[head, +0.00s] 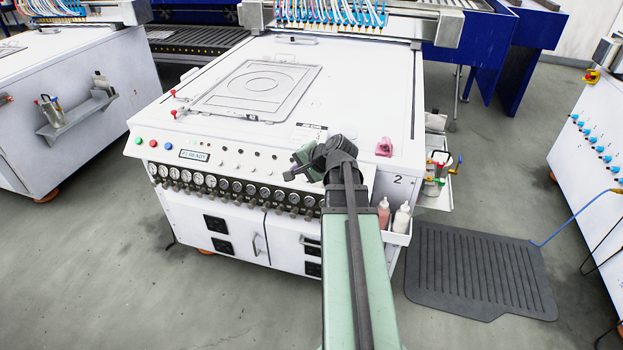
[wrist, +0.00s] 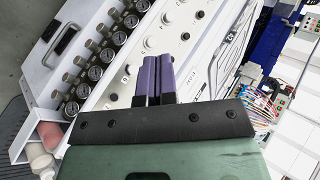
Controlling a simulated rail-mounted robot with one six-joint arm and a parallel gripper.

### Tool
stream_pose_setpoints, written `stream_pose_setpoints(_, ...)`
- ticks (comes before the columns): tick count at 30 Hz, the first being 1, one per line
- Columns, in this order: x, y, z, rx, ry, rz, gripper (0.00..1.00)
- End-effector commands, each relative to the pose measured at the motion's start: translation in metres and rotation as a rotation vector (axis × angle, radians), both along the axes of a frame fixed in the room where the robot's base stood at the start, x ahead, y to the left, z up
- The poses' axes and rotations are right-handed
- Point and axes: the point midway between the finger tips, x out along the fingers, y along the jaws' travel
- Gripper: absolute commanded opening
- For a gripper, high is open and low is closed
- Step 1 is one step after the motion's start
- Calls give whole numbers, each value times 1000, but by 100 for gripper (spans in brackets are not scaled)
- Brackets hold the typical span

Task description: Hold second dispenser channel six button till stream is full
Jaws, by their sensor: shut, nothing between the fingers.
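The second dispenser (head: 280,55) is the white cabinet marked "2" in the middle of the head view. Its sloped front panel (head: 240,162) carries a row of small buttons above a row of round gauges. In the wrist view, round buttons (wrist: 149,42) and gauges (wrist: 96,72) run diagonally left of my fingers, with small labels too blurred to read surely. My gripper (wrist: 152,62) is shut and empty, its two purple fingers together over the panel. Contact with a button cannot be told. In the head view my arm hides the panel's right part. No stream is visible.
Bottles (head: 401,218) stand in a side holder at the front right corner. A nozzle gantry (head: 335,14) spans the back. A black mat (head: 480,270) lies on the floor at right. Other white cabinets stand both sides.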

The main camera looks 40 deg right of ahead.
Motion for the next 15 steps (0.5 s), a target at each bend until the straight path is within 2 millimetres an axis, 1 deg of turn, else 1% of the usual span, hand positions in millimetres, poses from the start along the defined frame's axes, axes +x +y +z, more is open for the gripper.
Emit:
stream_pose_setpoints(5, 0, 0, -1, -1, 1, 2, 0)
stream_pose_setpoints(8, 1, -2, -6, -2, 2, 3, 0)
stream_pose_setpoints(11, 4, -6, -14, -2, 2, 3, 0)
stream_pose_setpoints(15, 10, -15, -31, -3, 3, 3, 0)
